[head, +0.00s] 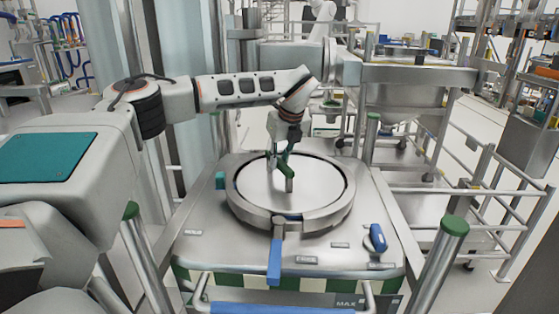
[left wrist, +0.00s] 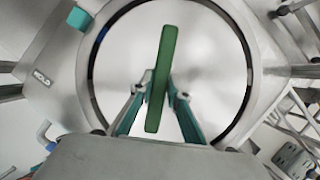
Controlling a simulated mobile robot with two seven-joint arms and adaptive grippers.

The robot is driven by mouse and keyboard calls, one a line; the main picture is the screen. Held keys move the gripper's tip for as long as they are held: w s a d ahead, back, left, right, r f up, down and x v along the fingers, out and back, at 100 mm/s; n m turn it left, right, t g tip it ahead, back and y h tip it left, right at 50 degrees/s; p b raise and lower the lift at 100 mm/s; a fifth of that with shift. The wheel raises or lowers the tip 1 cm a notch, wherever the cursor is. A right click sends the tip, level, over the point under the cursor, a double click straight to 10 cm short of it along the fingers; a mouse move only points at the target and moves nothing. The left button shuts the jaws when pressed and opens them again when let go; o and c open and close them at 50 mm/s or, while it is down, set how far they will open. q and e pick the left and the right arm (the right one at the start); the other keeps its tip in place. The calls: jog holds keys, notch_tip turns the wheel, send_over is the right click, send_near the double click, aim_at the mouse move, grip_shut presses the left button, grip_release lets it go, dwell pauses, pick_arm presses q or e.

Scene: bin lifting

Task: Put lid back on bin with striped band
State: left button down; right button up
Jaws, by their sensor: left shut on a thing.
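The bin with the striped band stands in front of me, its green and cream band (head: 232,281) along the front edge. A round steel lid (head: 255,185) with a green handle (head: 286,167) lies within the bin's round metal ring (head: 334,212). My left gripper (head: 279,157) comes from above and is shut on the handle. In the left wrist view its fingers (left wrist: 160,82) close on both sides of the green handle (left wrist: 167,50). A dark gap shows around the lid (left wrist: 215,60); I cannot tell whether the lid rests fully. My right gripper is out of view.
A blue clamp lever (head: 274,262) sticks out at the ring's front. A blue knob (head: 378,238) sits on the bin top at right. Posts with green caps (head: 455,226) stand near the corners. Metal railings (head: 485,190) stand to the right.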

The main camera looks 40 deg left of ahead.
pick_arm(q)
jog(key=c, duration=1.8)
grip_release()
jog(key=shift+r, duration=0.25)
jog(key=shift+c, duration=0.2)
jog(key=shift+s+f, duration=0.15)
jog(key=shift+f, duration=0.15)
jog(key=v, duration=1.2)
jog(key=shift+r, duration=0.2)
jog(key=shift+d+f, duration=0.1)
